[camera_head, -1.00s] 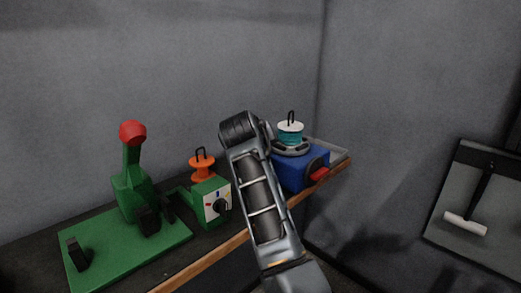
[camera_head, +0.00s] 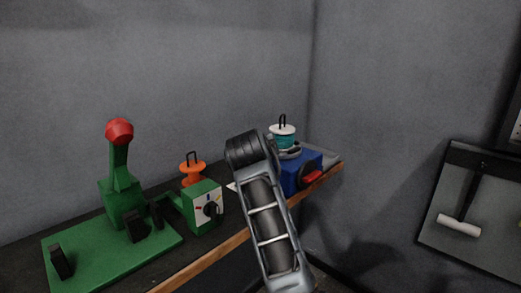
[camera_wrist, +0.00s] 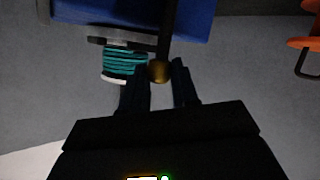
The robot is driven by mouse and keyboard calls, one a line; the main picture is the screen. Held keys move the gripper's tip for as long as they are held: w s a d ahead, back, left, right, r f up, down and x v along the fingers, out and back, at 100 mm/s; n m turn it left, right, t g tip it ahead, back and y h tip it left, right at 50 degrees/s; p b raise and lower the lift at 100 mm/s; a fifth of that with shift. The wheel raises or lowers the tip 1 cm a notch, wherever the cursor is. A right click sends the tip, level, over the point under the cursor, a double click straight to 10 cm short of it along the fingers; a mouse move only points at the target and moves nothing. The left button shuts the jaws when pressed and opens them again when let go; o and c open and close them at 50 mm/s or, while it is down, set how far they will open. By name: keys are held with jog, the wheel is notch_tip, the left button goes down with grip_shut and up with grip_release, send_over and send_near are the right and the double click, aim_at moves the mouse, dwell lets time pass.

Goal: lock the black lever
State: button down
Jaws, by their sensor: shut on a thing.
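The black lever (camera_wrist: 164,32) shows in the wrist view as a dark rod ending in a brass ball, in front of the blue box (camera_wrist: 100,14). My gripper (camera_wrist: 160,76) has one dark finger on each side of the brass ball and is shut on this end of the lever. In the head view, the blue box (camera_head: 302,172) stands at the right end of the bench. My arm hides the gripper and this lever there.
A teal spool (camera_head: 284,139) sits on the blue box, which has a red handle (camera_head: 311,178). To the left are an orange spool (camera_head: 192,173), a green dial box (camera_head: 204,207) and a green base with a red-knobbed lever (camera_head: 119,131). A white-handled panel (camera_head: 458,225) is at right.

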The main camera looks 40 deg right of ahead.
jog(key=c, duration=0.8)
grip_release()
jog(key=shift+c, duration=0.2)
jog(key=v, duration=0.8)
jog(key=shift+f, duration=0.1)
